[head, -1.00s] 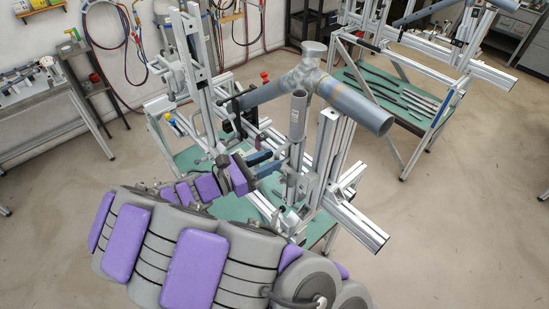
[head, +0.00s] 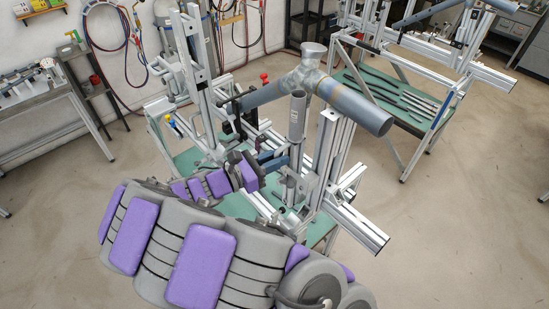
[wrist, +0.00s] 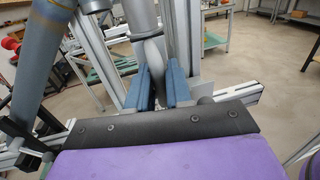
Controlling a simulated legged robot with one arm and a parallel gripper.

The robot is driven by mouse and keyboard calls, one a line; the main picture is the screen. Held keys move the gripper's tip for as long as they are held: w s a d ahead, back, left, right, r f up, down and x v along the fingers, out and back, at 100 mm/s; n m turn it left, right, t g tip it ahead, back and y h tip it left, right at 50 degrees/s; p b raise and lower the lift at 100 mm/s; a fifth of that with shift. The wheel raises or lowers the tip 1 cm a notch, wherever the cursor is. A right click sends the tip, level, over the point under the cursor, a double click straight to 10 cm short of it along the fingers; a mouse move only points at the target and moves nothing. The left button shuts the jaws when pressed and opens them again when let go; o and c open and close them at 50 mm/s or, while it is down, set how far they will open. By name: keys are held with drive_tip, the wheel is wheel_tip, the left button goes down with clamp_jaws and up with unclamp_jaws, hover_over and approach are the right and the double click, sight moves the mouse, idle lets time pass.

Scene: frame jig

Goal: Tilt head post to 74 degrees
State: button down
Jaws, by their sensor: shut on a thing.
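A grey upright tube (head: 297,118) with an open top, apparently the head post, stands among the silver rails of the jig. It also shows at the top of the wrist view (wrist: 141,18). My gripper (head: 272,158) reaches it from the left, at its lower part. In the wrist view my gripper's blue fingers (wrist: 158,88) are close together on either side of a narrow grey part below the tube, shut on it. The exact contact is partly hidden by the fingers. The post looks nearly upright; I cannot read an angle.
A thick grey pipe frame (head: 355,108) with a collar passes close behind and right of the post. Silver rails (head: 357,222) surround the post above a green table (head: 185,160). A second jig table (head: 395,105) stands at the back right. The floor around is clear.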

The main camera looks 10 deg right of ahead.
idle(0.4)
drive_tip(key=p, duration=0.1)
drive_tip(key=w+p, duration=0.1)
drive_tip(key=shift+w+a+r+n+p, duration=0.2)
drive_tip(key=shift+a+n+p, duration=0.1)
drive_tip(key=shift+n, duration=0.1)
drive_tip(key=w+a+p, duration=0.1)
drive_tip(key=w+f+n+p, duration=0.1)
drive_tip(key=w+p, duration=0.1)
drive_tip(key=w+a+n+p, duration=0.1)
drive_tip(key=p, duration=0.1)
drive_tip(key=shift+w+a+f+h, duration=0.15)
drive_tip(key=shift+w+a+h, duration=0.15)
drive_tip(key=c, duration=1.5)
unclamp_jaws()
drive_tip(key=shift+o, duration=1.4)
drive_tip(key=shift+d, duration=0.2)
drive_tip(key=v, duration=1.7)
drive_tip(key=shift+f, duration=0.15)
